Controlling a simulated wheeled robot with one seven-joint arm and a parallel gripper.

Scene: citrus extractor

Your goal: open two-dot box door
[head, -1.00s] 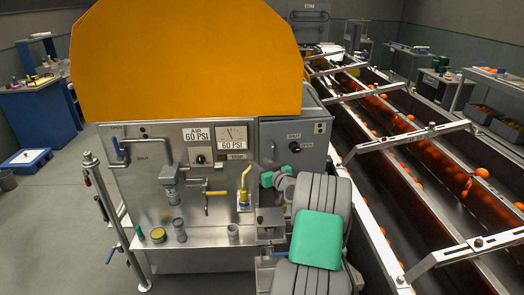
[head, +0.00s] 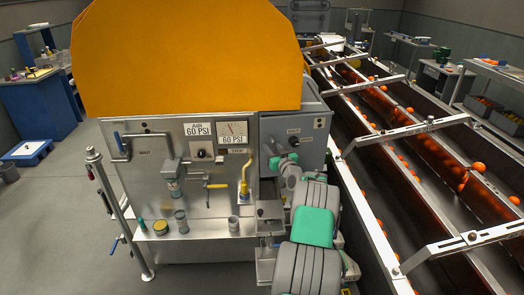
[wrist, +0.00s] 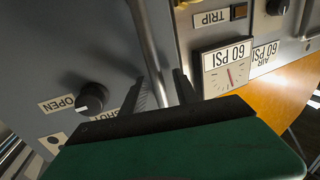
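The grey box (head: 296,139) is fixed at the right of the steel panel, and its front door looks closed. The wrist view, upside down, shows the grey door face (wrist: 60,60) with a black knob (wrist: 91,97) between OPEN and SHUT labels. A two-dot plate (wrist: 55,141) is partly hidden by my gripper. A vertical metal bar (wrist: 147,40) runs along the door's edge. My gripper (wrist: 163,80) is open, with one dark finger on each side of the bar. Contact cannot be told. In the head view my gripper (head: 276,162) is in front of the box's lower part.
The panel carries a 60 PSI gauge (head: 233,130), a yellow lever (head: 245,178) and pipework left of my gripper. Small jars (head: 181,222) stand on the ledge below. Conveyor lanes with oranges (head: 427,145) run along the right.

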